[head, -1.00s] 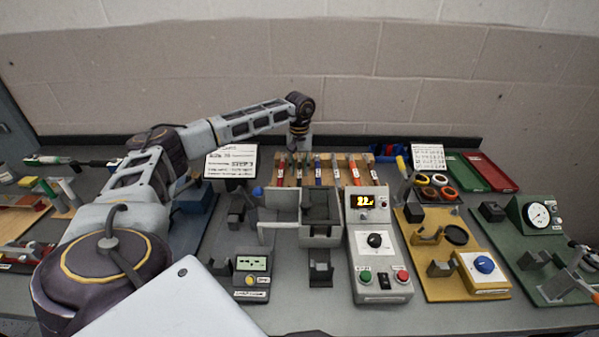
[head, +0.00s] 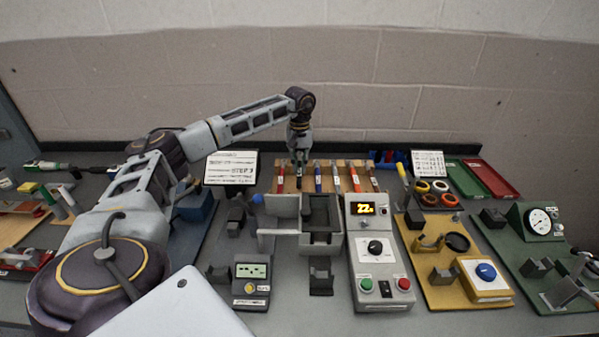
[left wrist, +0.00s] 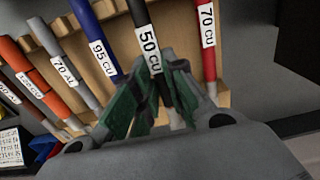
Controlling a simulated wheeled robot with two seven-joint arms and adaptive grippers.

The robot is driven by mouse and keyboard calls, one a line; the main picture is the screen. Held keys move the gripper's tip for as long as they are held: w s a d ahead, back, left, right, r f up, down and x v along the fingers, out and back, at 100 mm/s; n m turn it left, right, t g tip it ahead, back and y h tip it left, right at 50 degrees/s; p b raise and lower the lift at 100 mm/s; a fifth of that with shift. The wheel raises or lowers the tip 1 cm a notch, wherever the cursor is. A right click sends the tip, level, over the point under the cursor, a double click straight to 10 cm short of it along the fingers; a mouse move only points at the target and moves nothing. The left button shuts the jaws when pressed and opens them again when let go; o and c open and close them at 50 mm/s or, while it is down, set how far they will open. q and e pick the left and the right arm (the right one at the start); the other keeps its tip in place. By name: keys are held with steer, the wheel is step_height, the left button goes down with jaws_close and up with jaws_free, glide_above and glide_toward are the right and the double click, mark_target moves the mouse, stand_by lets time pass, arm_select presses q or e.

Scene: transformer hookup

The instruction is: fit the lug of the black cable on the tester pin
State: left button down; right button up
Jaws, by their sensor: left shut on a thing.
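The black cable (left wrist: 147,35), labelled 50 CU, stands in the wooden cable rack in the left wrist view. My left gripper (left wrist: 152,80) is shut on it below the label, with its green-padded fingers on either side. In the head view my left gripper (head: 299,165) hangs down in front of the rack (head: 346,168) and hides most of the black cable. My right gripper is not in view.
Red, blue and other cables (head: 355,177) stand close beside the held one. A small meter with a green display (head: 250,283) and a yellow board (head: 425,262) stand nearer. A wall is behind.

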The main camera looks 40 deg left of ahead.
mark_target(300, 167)
arm_select(q)
step_height(300, 167, up, 6)
steer(key=shift+r, duration=0.2)
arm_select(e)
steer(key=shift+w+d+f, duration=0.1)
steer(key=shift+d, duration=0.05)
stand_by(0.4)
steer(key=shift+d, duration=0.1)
